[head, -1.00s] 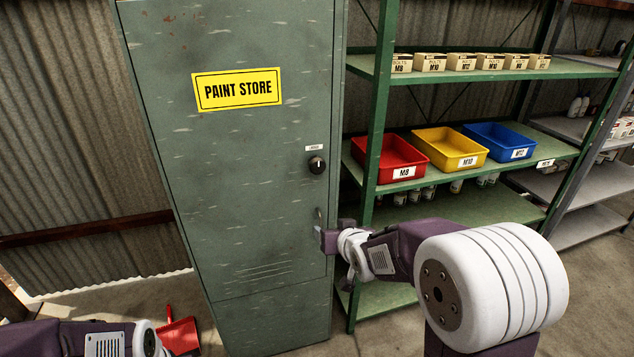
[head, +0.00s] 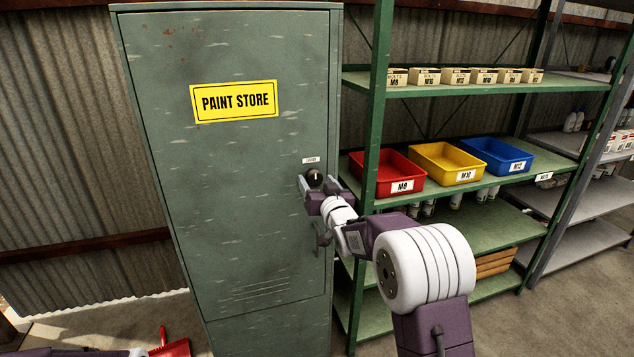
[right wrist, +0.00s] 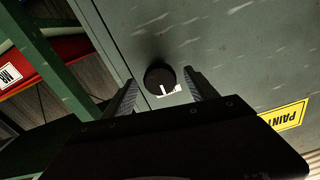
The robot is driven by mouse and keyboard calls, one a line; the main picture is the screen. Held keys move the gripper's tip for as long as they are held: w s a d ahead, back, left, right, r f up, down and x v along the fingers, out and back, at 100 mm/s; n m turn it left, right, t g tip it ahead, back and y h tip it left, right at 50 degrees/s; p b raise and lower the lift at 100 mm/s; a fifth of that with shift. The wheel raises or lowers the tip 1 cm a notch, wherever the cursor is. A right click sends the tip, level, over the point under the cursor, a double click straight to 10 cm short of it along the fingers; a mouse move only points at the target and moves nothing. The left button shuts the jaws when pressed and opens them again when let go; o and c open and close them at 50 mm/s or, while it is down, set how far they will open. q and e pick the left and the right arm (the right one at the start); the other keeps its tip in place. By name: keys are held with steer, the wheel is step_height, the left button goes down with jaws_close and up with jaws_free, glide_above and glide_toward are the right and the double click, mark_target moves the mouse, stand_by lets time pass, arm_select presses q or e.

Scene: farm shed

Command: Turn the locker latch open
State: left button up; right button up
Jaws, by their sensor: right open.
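The green locker (head: 235,180) with a yellow "PAINT STORE" sign (head: 234,101) stands with its door shut. Its round black latch knob (head: 315,177) sits near the door's right edge under a small white label (head: 311,160). My right gripper (head: 318,184) is open at the knob, its fingers on either side of it in the head view. In the right wrist view the knob (right wrist: 160,77) shows between the two finger tips (right wrist: 161,80); I cannot tell whether they touch it. A lever handle (head: 321,236) is below, partly hidden by my right arm. My left gripper is not visible.
A green shelf rack (head: 478,85) stands close to the locker's right, with red (head: 386,176), yellow (head: 446,164) and blue (head: 497,156) bins. A red dustpan (head: 171,348) lies on the floor at lower left.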

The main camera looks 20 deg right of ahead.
steer(key=c, duration=1.4)
steer(key=shift+m, duration=0.3)
steer(key=m+b, duration=0.1)
steer(key=m, duration=0.2)
steer(key=shift+m, duration=0.3)
steer(key=m, duration=0.4)
steer(key=shift+m, duration=0.3)
steer(key=m, duration=0.4)
steer(key=shift+m, duration=2.4)
